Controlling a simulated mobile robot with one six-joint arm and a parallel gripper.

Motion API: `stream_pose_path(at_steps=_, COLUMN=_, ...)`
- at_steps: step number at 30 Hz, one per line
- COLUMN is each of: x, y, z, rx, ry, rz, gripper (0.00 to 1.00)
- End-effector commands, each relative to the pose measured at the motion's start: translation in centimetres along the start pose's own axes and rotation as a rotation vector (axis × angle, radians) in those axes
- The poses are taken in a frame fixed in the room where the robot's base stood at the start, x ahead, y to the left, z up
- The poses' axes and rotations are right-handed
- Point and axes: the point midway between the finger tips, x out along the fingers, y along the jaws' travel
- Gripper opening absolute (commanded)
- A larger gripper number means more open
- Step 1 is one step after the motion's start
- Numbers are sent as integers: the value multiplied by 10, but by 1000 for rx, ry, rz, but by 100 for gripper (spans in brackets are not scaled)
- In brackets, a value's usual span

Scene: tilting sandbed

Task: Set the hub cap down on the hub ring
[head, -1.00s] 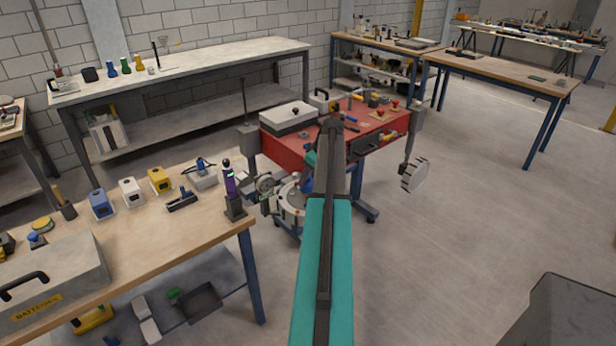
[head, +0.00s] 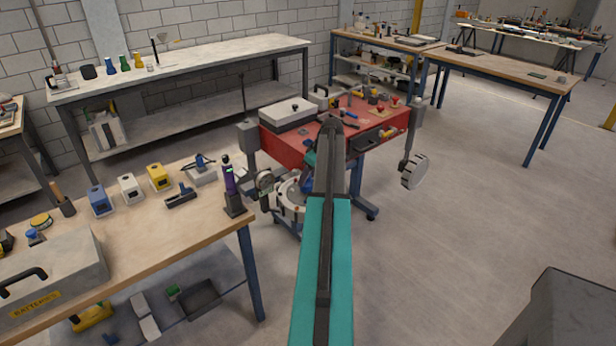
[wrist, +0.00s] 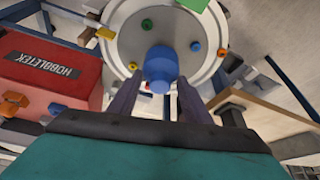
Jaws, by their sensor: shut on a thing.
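In the wrist view my gripper (wrist: 157,88) is shut on a blue round cap with a small knob, which I take as the hub cap (wrist: 161,64). The dark fingers stand on either side of it. Beyond it lies a pale round disc (wrist: 128,42) with a light rim and several small coloured pieces. The cap covers the middle of the disc, so I cannot make out the hub ring or whether the cap touches anything. In the head view the round bed (head: 290,208) shows partly beside my arm, with a bit of blue at its edge. My gripper is hidden there.
A red tool cart (head: 281,146) stands behind the bed, with a grey case and tools on top. A wooden bench (head: 150,225) is at the left. The floor at right is mostly open.

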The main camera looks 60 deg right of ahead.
Motion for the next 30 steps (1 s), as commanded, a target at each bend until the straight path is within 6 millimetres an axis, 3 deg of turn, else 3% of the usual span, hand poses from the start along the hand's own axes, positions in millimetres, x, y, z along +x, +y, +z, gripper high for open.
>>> stream_pose_path(at_steps=30, x=13, y=0, z=5, rx=0, ry=0, rz=0, gripper=21)
